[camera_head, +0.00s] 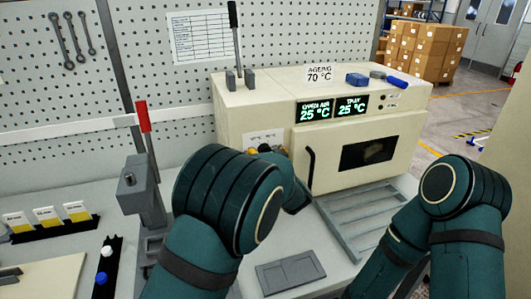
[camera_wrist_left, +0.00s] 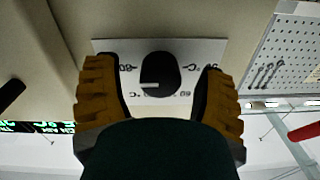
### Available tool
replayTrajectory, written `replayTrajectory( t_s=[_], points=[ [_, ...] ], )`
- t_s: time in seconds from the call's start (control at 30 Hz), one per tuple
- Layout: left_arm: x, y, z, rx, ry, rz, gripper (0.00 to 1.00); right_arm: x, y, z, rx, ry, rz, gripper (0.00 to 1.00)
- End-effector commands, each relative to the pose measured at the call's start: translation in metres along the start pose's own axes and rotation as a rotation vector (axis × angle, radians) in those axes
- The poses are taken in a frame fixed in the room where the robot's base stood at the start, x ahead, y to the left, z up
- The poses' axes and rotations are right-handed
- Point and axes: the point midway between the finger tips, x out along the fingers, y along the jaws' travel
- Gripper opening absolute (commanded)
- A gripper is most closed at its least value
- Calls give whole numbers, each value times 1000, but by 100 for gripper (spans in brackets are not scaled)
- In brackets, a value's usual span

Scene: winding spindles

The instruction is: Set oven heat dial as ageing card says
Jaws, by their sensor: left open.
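The ageing card (camera_head: 320,72) stands on top of the cream oven (camera_head: 265,105) and reads 70 °C. The oven displays (camera_head: 332,107) read 25 °C for oven air and 25 °C for tray. In the left wrist view, the black heat dial (camera_wrist_left: 161,74) sits on a white scale plate (camera_wrist_left: 207,50), with a light pointer mark toward picture left. The plate's numbers look inverted and are partly covered. My left gripper (camera_wrist_left: 157,85) is open, its yellow fingers on either side of the dial, with gaps visible. In the head view my left arm mostly hides this gripper and the dial.
The oven door has a dark window (camera_head: 368,152) and a black handle (camera_head: 309,168). A slatted rack (camera_head: 362,215) lies in front. A grey press with a red-handled lever (camera_head: 143,118) stands left of my left arm. Blue objects (camera_head: 357,79) lie on the oven top.

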Motion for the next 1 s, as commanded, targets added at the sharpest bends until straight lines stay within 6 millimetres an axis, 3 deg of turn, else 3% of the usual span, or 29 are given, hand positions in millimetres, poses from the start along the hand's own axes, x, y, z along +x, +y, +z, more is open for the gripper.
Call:
replayTrajectory(
  t_s=[0.4, 0.6, 1.0],
  points=[
    [8, 0, 0, 1, 0, 0, 72, 0, 0, 0, 0, 0, 0, 47],
    [8, 0, 0, 0, 0, 0, 2, 0, 0, 0, 0, 0, 0, 47],
    [8, 0, 1, -51, -1, 0, 0, 6, 2, 2, -1, -4, 0, 47]
  ],
)
